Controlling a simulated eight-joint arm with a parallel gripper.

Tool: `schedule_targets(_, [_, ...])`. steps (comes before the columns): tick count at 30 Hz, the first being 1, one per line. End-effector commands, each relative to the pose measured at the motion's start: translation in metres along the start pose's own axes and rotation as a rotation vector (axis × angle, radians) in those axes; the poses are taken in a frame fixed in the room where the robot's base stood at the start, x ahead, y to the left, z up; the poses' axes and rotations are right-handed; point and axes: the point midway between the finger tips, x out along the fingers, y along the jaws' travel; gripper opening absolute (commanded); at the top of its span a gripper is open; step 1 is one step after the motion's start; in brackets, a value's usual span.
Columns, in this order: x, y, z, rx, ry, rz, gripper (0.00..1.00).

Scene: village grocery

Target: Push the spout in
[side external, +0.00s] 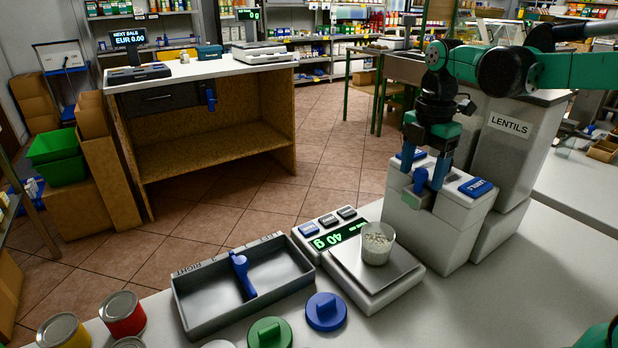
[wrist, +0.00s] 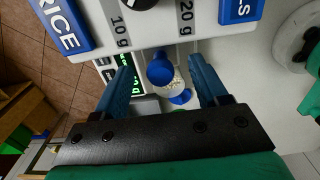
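The pale dispenser (side external: 432,222) stands at the right of the counter, its front marked 10 g and 20 g in the wrist view (wrist: 152,32). A blue spout (side external: 420,181) sticks out of its front; it also shows in the wrist view (wrist: 159,70), between my fingers. My gripper (side external: 423,172) points down at the dispenser's front, blue fingers apart on either side of the spout, with visible gaps in the wrist view (wrist: 160,75). It holds nothing. A clear cup of pale grains (side external: 377,245) stands on the scale below; how far the spout sticks out is hard to judge.
The scale (side external: 352,280) reads 40 g. A divided grey tray (side external: 205,318) with a blue lever lies to its left. Blue (side external: 326,312) and green (side external: 269,333) lids and several cans are near the front edge. A lentils bin (side external: 508,130) stands behind the dispenser.

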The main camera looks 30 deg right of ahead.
Motion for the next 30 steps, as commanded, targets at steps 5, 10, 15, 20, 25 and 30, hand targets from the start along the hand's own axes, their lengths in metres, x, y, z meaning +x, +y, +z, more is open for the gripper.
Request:
schedule_targets(5, [0.0, 0.0, 0.0, 0.0, 0.0, -0.001, 0.66])
schedule_targets(10, [-0.005, 0.0, 0.0, 0.0, 0.0, -0.001, 0.66])
schedule_targets(15, [-0.023, 0.0, 0.0, 0.0, 0.001, -0.001, 0.66])
schedule_targets(20, [-0.041, 0.0, 0.0, 0.0, 0.001, -0.001, 0.66])
schedule_targets(25, [-0.059, 0.0, 0.0, 0.0, 0.001, -0.001, 0.66])
schedule_targets(30, [-0.069, 0.0, 0.0, 0.0, 0.001, -0.001, 0.66])
